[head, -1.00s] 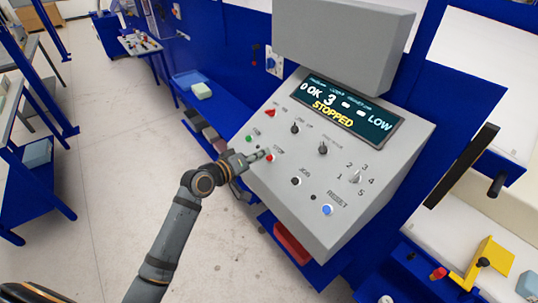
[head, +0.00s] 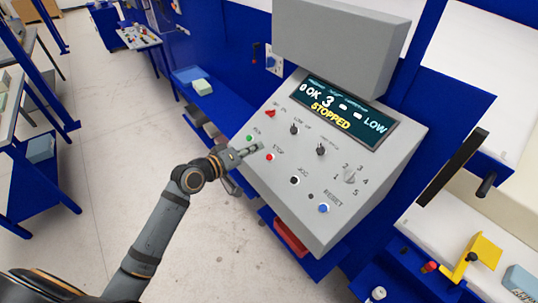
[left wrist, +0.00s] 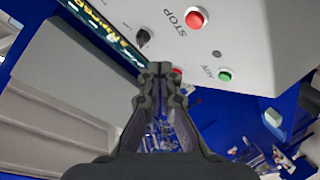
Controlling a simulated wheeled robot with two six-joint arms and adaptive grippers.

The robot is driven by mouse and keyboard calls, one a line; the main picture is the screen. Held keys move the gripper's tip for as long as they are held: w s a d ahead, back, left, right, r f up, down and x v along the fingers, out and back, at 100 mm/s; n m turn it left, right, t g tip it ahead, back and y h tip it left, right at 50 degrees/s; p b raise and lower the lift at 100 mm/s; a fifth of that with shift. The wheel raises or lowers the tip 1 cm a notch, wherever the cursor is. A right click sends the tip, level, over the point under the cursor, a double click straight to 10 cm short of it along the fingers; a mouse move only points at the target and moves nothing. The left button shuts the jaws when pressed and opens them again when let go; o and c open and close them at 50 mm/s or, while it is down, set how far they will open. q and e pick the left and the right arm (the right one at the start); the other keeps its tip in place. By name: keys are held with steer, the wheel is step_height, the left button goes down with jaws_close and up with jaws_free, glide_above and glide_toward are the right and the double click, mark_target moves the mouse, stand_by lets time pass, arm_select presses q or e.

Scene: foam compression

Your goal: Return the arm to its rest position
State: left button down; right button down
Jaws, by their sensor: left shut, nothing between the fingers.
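My left gripper (head: 257,148) is shut and empty in the head view, just off the left side of the grey control panel (head: 335,220). Its tips are between the green RUN button (head: 249,138) and the red STOP button (head: 269,157), apart from both as far as I can see. In the left wrist view the shut fingers (left wrist: 160,70) point past the panel, with the red STOP button (left wrist: 195,18) and green RUN button (left wrist: 225,75) beyond them. The panel display (head: 345,112) reads OK 3, LOW and STOPPED. My right gripper is not in view.
A grey box (head: 340,45) overhangs the panel. A red bin (head: 290,237) sits below it. A yellow bracket (head: 483,256) stands on the bench at the right. A blue-framed bench (head: 30,160) is at the far left. The floor (head: 105,130) between is clear.

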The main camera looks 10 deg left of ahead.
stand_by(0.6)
arm_select(q)
steer(key=s+f+m+g+y, duration=0.3)
steer(key=s+f+m+g, duration=0.15)
steer(key=s+f, duration=0.55)
steer(key=s+a+f+g+y, duration=0.2)
steer(key=s+a+f+y, duration=0.1)
steer(key=s, duration=0.4)
steer(key=s+a+f+g+y, duration=0.2)
steer(key=s+a+g, duration=0.1)
steer(key=s, duration=0.5)
steer(key=s+a+f+g+b, duration=0.1)
steer(key=s+a+f+b, duration=0.1)
steer(key=f, duration=1.5)
steer(key=s+a+f+g+b, duration=0.1)
steer(key=s+f+b, duration=0.1)
steer(key=f, duration=1.4)
steer(key=s+a+f+b, duration=0.1)
steer(key=s+f+b, duration=0.1)
steer(key=s+f, duration=1.4)
steer(key=shift+s+f+g+b, duration=0.3)
steer(key=shift+s+f+g, duration=0.05)
steer(key=shift+s, duration=0.35)
